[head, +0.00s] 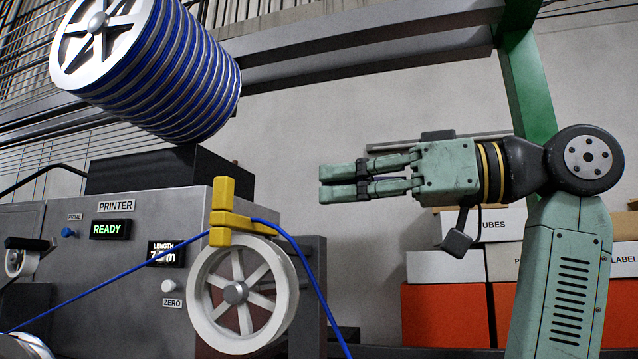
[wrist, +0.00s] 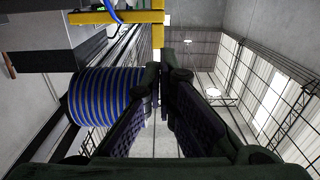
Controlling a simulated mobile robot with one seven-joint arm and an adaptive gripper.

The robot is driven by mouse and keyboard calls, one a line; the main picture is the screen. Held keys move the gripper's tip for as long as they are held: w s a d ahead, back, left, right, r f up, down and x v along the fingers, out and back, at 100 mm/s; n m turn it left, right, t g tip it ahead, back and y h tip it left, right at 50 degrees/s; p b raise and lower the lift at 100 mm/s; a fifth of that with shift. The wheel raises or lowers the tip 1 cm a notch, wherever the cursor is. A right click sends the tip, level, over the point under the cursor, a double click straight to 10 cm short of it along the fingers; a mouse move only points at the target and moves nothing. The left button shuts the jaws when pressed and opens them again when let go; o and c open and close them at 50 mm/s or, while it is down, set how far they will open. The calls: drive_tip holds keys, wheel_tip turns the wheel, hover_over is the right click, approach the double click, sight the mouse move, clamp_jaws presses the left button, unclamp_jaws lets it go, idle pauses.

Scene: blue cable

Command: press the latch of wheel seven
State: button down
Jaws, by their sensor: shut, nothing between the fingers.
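A white spoked wheel (head: 240,293) with a grey hub is mounted on the front of the grey machine. I see no number on it. A yellow bracket-like latch (head: 222,208) stands above its rim, with an arm reaching right. The blue cable (head: 302,262) passes at the latch and over the wheel, then hangs down on the right. My gripper (head: 321,182) is shut and empty, pointing left, to the right of the latch and apart from it. In the wrist view the fingertips (wrist: 161,72) are close together, with the yellow latch (wrist: 118,17) at the top.
The grey machine has a PRINTER sign (head: 115,206), a READY display (head: 110,229), a partly covered LENGTH display (head: 166,252) and a ZERO button (head: 173,286). A large blue-striped spool (head: 170,80) hangs above. Boxes (head: 445,312) stand behind my arm. Air between gripper and latch looks clear.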

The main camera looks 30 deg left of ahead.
sight(229, 193)
drive_tip(key=p+x, duration=0.3)
drive_tip(key=x, duration=0.9)
